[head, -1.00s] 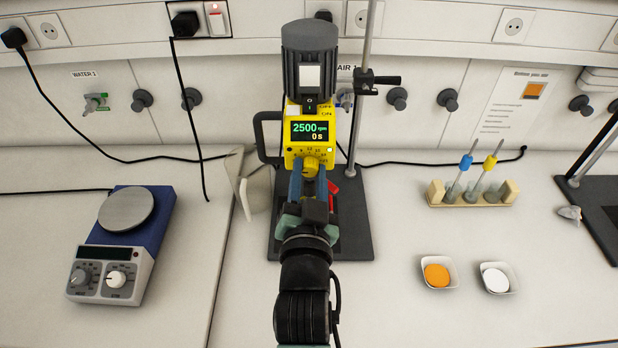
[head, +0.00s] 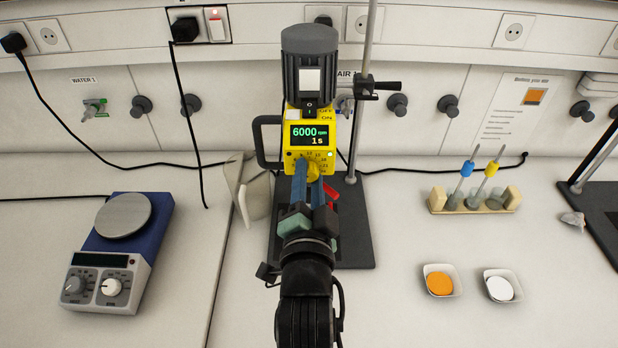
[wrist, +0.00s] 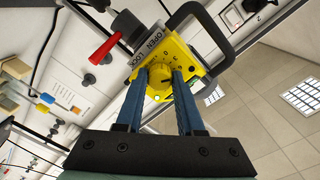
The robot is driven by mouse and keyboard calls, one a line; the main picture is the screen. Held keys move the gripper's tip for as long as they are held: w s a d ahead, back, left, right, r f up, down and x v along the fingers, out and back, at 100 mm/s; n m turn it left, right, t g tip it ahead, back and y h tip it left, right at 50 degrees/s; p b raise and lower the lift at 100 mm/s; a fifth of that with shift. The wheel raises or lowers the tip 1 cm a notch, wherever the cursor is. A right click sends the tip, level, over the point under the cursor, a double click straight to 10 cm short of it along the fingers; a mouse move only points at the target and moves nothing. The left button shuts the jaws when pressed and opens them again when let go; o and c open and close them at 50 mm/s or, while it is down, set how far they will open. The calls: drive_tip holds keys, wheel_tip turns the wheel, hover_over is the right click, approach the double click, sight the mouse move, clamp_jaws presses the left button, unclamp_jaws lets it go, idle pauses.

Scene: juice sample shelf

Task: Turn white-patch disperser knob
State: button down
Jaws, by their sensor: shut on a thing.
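The disperser (head: 310,72) stands on its stand at the back middle, with a white patch (head: 309,79) on its dark motor housing. Its yellow control head shows a lit display (head: 315,135) reading 6000 rpm and 1 s. The yellow knob (head: 313,168) sits low on that head, and it also shows in the wrist view (wrist: 158,84). My gripper (head: 314,178) is shut on the knob, with one blue finger on each side of it. In the wrist view both fingertips (wrist: 160,74) touch or nearly touch the knob's sides.
A red clamp lever (head: 331,193) and the dark stand base (head: 357,240) lie beside my arm. A hotplate (head: 104,285) is at left, a rack (head: 475,203) at right, with two small dishes (head: 441,281) in front.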

idle(0.3)
drive_tip(key=c, duration=0.5)
unclamp_jaws()
drive_tip(key=shift+s+r+b, duration=0.15)
drive_tip(key=shift+s+b, duration=1.7)
drive_tip(key=shift+s, duration=4.65)
